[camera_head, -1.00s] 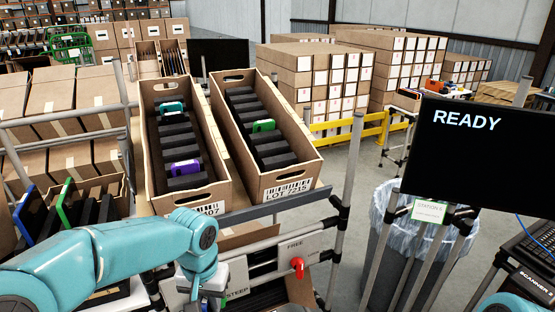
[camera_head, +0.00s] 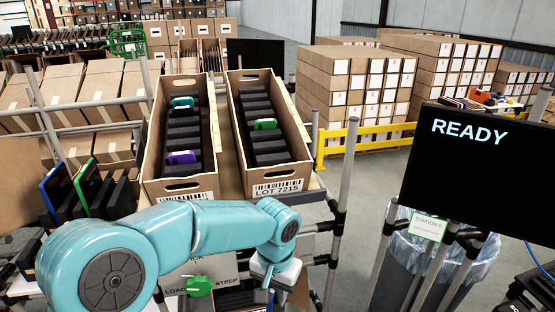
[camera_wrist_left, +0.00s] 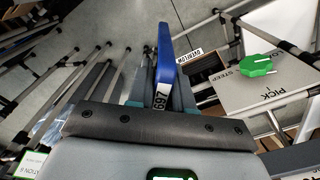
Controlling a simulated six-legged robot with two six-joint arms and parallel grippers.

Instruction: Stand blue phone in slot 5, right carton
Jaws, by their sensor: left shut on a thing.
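The right carton (camera_head: 292,150) is a tilted open box with a "LOT 7215" label. Black dividers run along it, and a green phone (camera_head: 263,124) stands near its middle. My left gripper (camera_head: 268,284) is below and in front of the carton's near end, partly hidden by its own wrist. In the left wrist view, my left gripper (camera_wrist_left: 160,98) is shut on the blue phone (camera_wrist_left: 165,55), which points away from the palm with a white label ending in 697 near the jaws. Slot numbers are not readable. My right gripper is out of view.
The left carton (camera_head: 153,160) holds a teal phone (camera_head: 183,101) and a purple phone (camera_head: 181,157). A green knob (camera_head: 198,285) sits on a panel below. A rack post (camera_head: 346,180) stands right of the cartons. A screen (camera_head: 478,155) reading READY fills the right.

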